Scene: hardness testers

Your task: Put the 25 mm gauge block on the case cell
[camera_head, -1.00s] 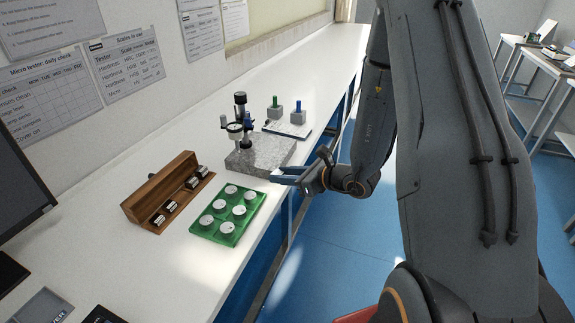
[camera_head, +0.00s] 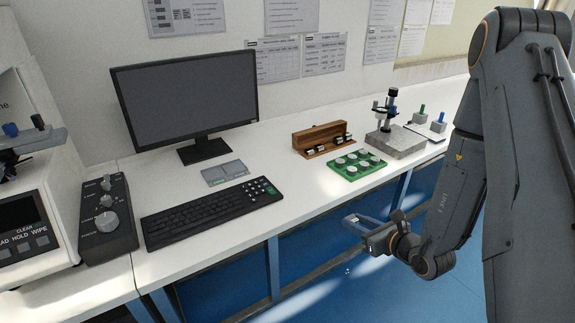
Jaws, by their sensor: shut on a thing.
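My gripper (camera_head: 356,223) is off the front edge of the bench, out over the blue floor, in front of the green tray. The wooden case (camera_head: 318,134) stands on the bench behind the green tray, up and left of my gripper. Several small black-and-silver blocks sit in the case. Its individual cells are too small to tell apart, and no marked sizes can be read.
The green tray (camera_head: 353,174) with several round pieces lies between the case and the bench edge. A granite stand (camera_head: 397,143) with a gauge is right of it. A keyboard (camera_head: 209,212), a monitor (camera_head: 187,98) and a knob box (camera_head: 107,219) are left.

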